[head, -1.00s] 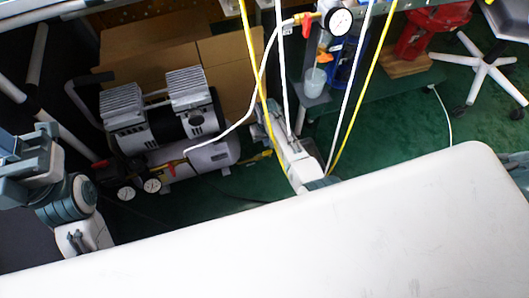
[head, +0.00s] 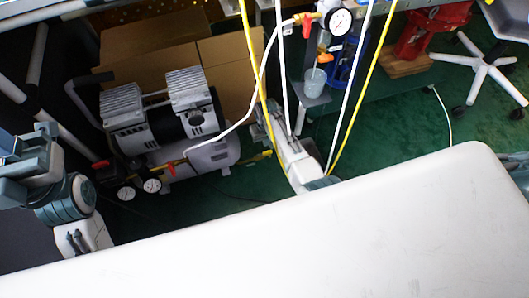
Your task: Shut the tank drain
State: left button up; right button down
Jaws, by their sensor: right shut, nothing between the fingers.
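The air compressor stands on the green floor, with its silver tank (head: 208,158) lying under two finned pump heads (head: 191,88). A red-handled valve (head: 168,168) sits at the tank's front left. A small yellow fitting (head: 260,155) shows by the tank's right end; I cannot tell for certain whether it is the drain, or whether it is open. My right gripper (head: 258,130) is shut and empty, beside the tank's right end and close to that fitting. Whether it touches anything is unclear. My left arm shows at the left edge; its fingers are not visible.
Two gauges (head: 151,186) stick out at the compressor's front left. Cardboard boxes (head: 150,45) stand behind it. White and yellow hoses (head: 258,80) hang across the middle. A gauge (head: 339,21) with a red valve is above, and a chair base (head: 484,65) is at right.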

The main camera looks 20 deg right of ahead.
aim_at(265, 153)
dwell(0.5)
notch_tip(265, 153, down, 4)
jog(key=shift+r+b, duration=0.25)
jog(key=shift+b, duration=0.7)
jog(key=shift+s+d+p, duration=0.2)
jog(key=shift+s+p, duration=0.7)
jog(key=shift+p, duration=0.1)
